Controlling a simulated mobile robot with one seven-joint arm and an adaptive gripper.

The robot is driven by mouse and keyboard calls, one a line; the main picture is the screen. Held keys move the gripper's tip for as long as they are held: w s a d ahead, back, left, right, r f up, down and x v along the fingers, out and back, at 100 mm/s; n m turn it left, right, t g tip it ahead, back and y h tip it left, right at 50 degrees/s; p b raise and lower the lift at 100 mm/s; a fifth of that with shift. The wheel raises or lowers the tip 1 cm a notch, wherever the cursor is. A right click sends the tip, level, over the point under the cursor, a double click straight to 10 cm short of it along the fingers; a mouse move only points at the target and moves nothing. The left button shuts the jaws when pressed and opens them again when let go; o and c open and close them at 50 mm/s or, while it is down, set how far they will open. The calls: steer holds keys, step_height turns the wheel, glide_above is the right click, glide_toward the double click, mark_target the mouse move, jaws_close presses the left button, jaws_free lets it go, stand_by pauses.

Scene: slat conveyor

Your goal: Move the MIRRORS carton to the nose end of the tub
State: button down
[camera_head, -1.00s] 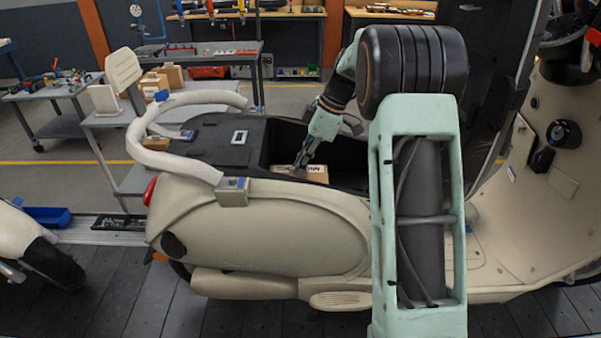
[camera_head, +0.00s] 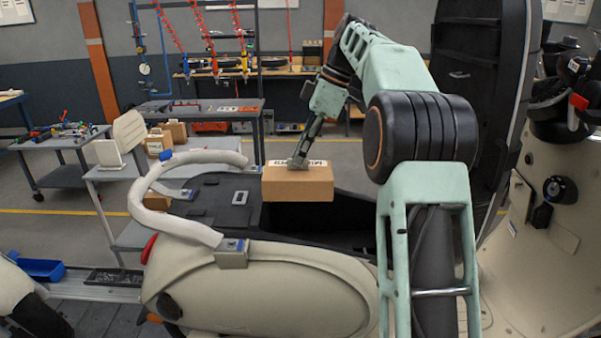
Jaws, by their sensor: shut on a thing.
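The carton (camera_head: 298,188) is brown cardboard with a white label on top, its lettering partly covered by my fingers. My gripper (camera_head: 297,163) is shut on it at its top and holds it up over the scooter's open underseat tub (camera_head: 345,212). The carton hangs about level, above the tub's rear part. The tub is a dark cavity in the cream scooter body (camera_head: 285,285). Its floor is hidden behind the body side and the carton, and my arm covers its right part.
A dark flat panel (camera_head: 215,205) lies left of the tub opening, beside the cream grab rail (camera_head: 165,220). The raised black seat (camera_head: 485,90) stands at the right.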

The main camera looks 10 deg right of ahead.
step_height(320, 180, up, 5)
steer(key=shift+r+p, duration=0.15)
steer(key=shift+p, duration=0.65)
steer(key=shift+d+r+m, duration=0.1)
steer(key=shift+d+m, duration=0.1)
steer(key=shift+m, duration=0.1)
steer(key=s+d+f+m+t+h+p, duration=0.1)
steer(key=s+d+f+m+t+h, duration=0.15)
steer(key=d+m, duration=0.65)
steer(key=s+d+f+m+t+h, duration=0.1)
steer(key=s+d+m+h, duration=0.15)
steer(key=d+m, duration=0.6)
step_height(320, 180, down, 23)
steer(key=b, duration=1.7)
steer(key=shift+w+d, duration=0.3)
steer(key=shift+w, duration=0.05)
steer(key=shift+f+b, duration=0.2)
steer(key=shift+b, duration=0.15)
steer(key=shift+f, duration=0.4)
